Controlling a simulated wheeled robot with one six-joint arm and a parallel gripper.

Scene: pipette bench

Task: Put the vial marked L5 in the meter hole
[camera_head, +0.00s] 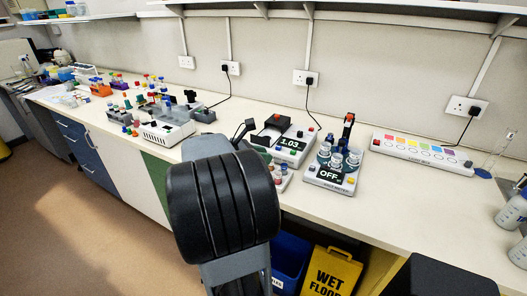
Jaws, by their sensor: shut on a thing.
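My arm fills the lower middle of the head view, and I cannot make out my gripper's fingertips. They seem hidden behind my arm, so what they hold does not show. A white meter (302,157) with the reading 1.03 stands just right of my arm's far end, partly covered by it. Its hole cannot be made out. A second white device (329,185) reading OFF stands to its right, with several clear capped vials (337,160) on a dark round holder. Vial marks are too small to read, so I cannot tell which is L5.
A white strip with coloured squares (420,152) lies at the back right. A grey and white device (170,132) and several small coloured items stand on the left. Bottles (512,212) stand at the right edge. The bench (420,205) is bare at right front.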

